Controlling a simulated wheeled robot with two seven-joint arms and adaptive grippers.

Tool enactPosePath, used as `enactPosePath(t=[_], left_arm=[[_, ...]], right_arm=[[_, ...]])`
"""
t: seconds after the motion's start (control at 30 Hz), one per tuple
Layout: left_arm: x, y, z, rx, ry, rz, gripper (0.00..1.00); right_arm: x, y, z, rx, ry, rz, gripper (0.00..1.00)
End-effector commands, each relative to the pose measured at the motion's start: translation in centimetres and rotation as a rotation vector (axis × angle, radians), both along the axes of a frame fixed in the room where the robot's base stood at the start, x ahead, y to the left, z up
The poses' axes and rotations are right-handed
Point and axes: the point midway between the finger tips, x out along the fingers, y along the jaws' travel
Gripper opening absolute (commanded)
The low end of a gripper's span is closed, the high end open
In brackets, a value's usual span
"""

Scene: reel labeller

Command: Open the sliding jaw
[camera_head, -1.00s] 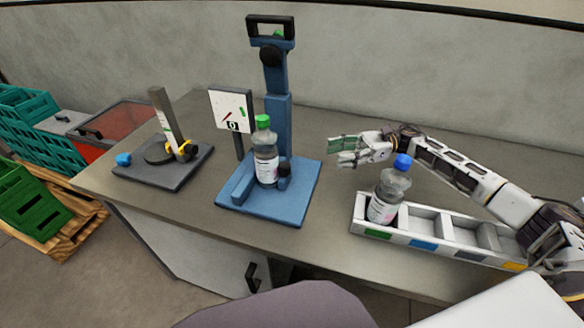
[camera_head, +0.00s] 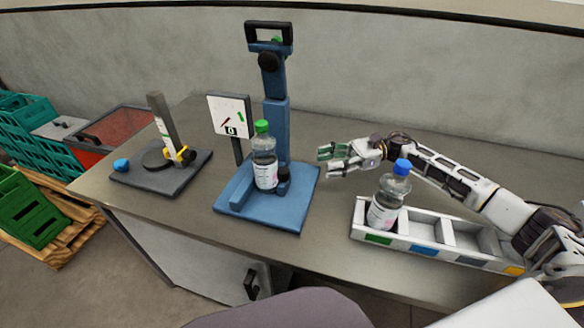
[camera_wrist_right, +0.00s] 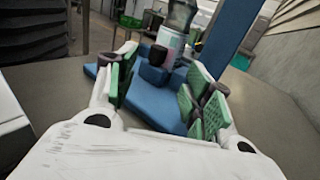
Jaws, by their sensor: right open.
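A blue fixture (camera_head: 262,208) stands mid-table with a base plate, a column and a black handle on top. A clear bottle with a green cap (camera_head: 264,160) stands upright on it. A dark knobbed block, which looks like the sliding jaw (camera_head: 283,180), sits at the bottle's right side; it also shows in the right wrist view (camera_wrist_right: 158,56). My right gripper (camera_head: 331,160) is open and empty, to the right of the fixture and apart from it. In the right wrist view its green-padded fingers (camera_wrist_right: 160,95) frame the blue base. My left gripper is not in view.
A white tray (camera_head: 470,240) with compartments stands at the right, a blue-capped bottle (camera_head: 388,195) in its left compartment. A sign (camera_head: 230,115) stands behind the fixture. A dark plate with a post (camera_head: 160,170) is at the left. Green crates (camera_head: 30,210) stand beyond the table.

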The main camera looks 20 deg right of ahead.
Motion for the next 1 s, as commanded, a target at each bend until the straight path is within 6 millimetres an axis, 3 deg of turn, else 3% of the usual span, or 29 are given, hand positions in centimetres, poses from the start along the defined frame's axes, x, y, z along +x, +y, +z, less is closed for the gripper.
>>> enactPosePath(t=[0.7,1.0], left_arm=[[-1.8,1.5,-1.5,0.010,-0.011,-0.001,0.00],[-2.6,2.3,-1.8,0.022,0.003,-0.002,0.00]], right_arm=[[0.0,9.3,0.1,0.000,-0.001,0.001,0.51],[0.1,11.0,0.0,-0.001,-0.001,-0.001,0.51]])
